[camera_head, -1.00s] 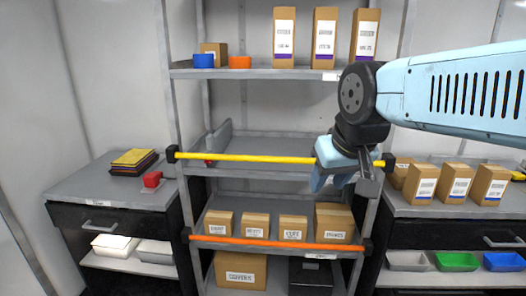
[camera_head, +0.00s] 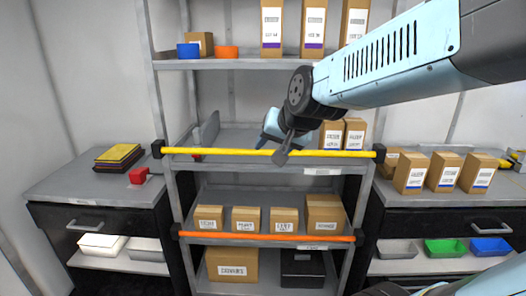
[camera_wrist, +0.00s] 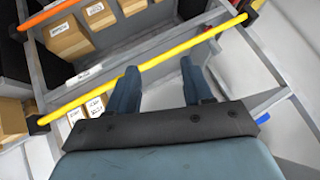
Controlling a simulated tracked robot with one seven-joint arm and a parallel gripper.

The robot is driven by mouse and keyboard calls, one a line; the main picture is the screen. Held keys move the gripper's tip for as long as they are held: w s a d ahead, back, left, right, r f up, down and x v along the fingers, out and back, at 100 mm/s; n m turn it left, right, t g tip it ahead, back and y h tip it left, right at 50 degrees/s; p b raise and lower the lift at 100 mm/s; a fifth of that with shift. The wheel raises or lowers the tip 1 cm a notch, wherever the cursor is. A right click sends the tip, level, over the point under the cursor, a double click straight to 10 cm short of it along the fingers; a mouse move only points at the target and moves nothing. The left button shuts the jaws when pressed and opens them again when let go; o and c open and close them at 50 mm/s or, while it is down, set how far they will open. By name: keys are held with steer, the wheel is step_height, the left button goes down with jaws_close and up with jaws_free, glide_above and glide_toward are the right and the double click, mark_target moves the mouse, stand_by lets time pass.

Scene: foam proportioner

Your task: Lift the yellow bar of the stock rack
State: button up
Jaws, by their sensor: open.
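The yellow bar (camera_head: 225,152) runs across the front of the rack's middle shelf, level, with black end brackets at both sides. My gripper (camera_head: 268,136) is at the middle of the bar, and part of my wrist overlaps it in the head view. In the wrist view, my gripper (camera_wrist: 160,70) is open with two blue-grey fingers apart and nothing held between them. The yellow bar (camera_wrist: 165,57) crosses slantwise by the fingertips there. I cannot tell whether the fingers touch it or reach around it.
An orange bar (camera_head: 265,237) crosses the lower shelf in front of several boxes. Two cartons (camera_head: 343,133) stand at the right of the middle shelf. The left counter (camera_head: 70,188) holds yellow-topped folders (camera_head: 118,155) and a red item (camera_head: 139,175). More cartons (camera_head: 445,172) stand at right.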

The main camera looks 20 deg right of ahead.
mark_target(266, 150)
steer(key=w+a+f+m+t+h, duration=0.1)
steer(key=w+a+f+m+t, duration=0.15)
steer(key=w+m, duration=0.5)
steer(key=w+a+f+m+t+h, duration=0.2)
steer(key=w+f+m+t, duration=0.15)
steer(key=w, duration=0.65)
step_height(266, 150, down, 10)
steer(key=s+d+m+h, duration=0.2)
steer(key=m+h, duration=1)
steer(key=x, duration=1.3)
steer(key=shift+w+a+r, duration=0.1)
steer(key=shift+w+r, duration=0.15)
steer(key=shift+r, duration=0.05)
steer(key=shift+c, duration=0.3)
steer(key=shift+s, duration=0.1)
jaws_close()
